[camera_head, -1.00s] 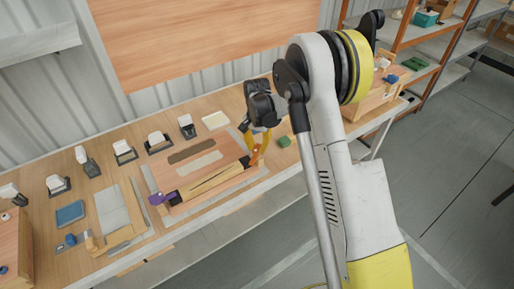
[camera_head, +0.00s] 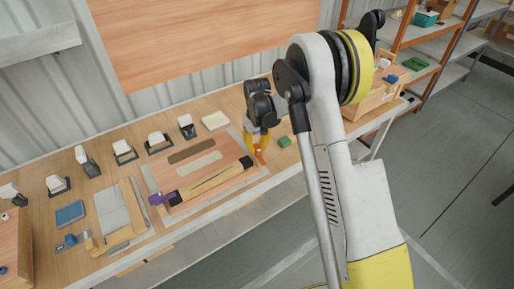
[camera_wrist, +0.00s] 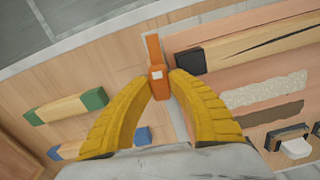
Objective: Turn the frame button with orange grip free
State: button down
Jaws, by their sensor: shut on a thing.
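The frame button with the orange grip (camera_wrist: 156,72) sits at the right end of the wooden frame bar (camera_wrist: 260,38), beside the bar's black end block (camera_wrist: 190,60). In the wrist view its flat orange arm points up the picture, alongside the block rather than across it. My gripper (camera_wrist: 161,85) has its yellow fingers shut on the orange grip, one on each side. In the head view the orange grip (camera_head: 259,154) shows below the fingers of my gripper (camera_head: 260,143). A purple grip (camera_head: 164,197) sits at the bar's other end.
A green block (camera_head: 284,141) lies just right of my gripper. The wrist view shows a wooden piece with green ends (camera_wrist: 68,107) and a blue-ended piece (camera_wrist: 142,135) close by. Several black holders stand along the back of the bench. A blue box (camera_head: 70,213) is at left.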

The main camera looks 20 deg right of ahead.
aim_at(257, 147)
jog(key=shift+n, duration=0.6)
jog(key=c, duration=1.2)
grip_release()
jog(key=shift+c, duration=0.2)
notch_tip(257, 147, up, 12)
